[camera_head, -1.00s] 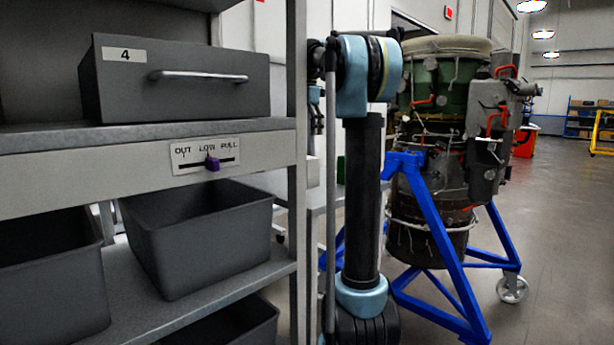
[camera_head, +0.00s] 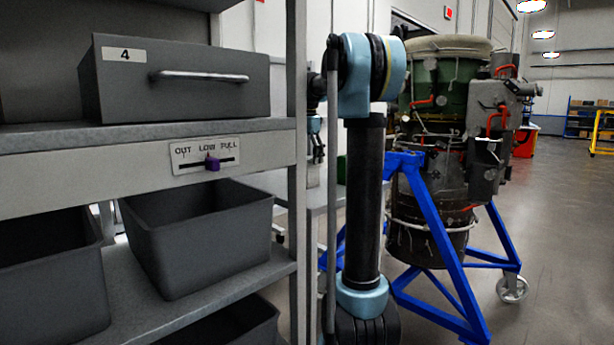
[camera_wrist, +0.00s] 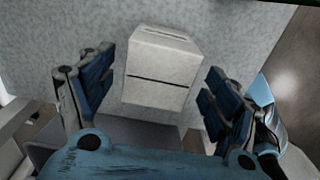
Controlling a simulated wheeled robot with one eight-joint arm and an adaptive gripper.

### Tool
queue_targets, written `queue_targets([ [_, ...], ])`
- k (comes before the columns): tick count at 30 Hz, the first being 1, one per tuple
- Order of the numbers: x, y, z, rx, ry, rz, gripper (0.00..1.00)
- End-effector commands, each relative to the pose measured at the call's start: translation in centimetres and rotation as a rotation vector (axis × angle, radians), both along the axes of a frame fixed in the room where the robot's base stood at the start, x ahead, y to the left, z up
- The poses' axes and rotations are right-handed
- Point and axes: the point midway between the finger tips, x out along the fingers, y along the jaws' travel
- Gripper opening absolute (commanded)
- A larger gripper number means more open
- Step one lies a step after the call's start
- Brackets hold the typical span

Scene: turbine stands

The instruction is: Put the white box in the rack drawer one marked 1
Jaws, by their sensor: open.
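The white box (camera_wrist: 162,68), with a dark seam across it and a slot on top, sits on a grey speckled surface in the wrist view. My gripper (camera_wrist: 158,80) is open, with one blue-padded finger on each side of the box. Gaps show between the fingers and the box. In the head view, part of my arm's end (camera_head: 317,140) shows beyond the rack post. The white box cannot be made out clearly there. No drawer marked 1 is in view; the rack shows a grey drawer marked 4 (camera_head: 180,92).
The grey rack's post (camera_head: 297,200) stands left of my arm. Open grey bins (camera_head: 200,245) sit on its lower shelf. A turbine on a blue stand (camera_head: 440,240) is to the right.

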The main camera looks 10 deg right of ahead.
Motion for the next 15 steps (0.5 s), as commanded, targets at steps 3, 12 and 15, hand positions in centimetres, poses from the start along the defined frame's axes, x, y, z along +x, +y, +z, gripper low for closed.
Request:
queue_targets([
  [3,0.0,0.0,-1.2,0.0,0.0,0.0,0.82],
  [12,0.1,0.0,-3.4,0.0,0.0,0.0,0.82],
  [15,0.2,0.0,-4.8,0.0,0.0,0.0,0.82],
])
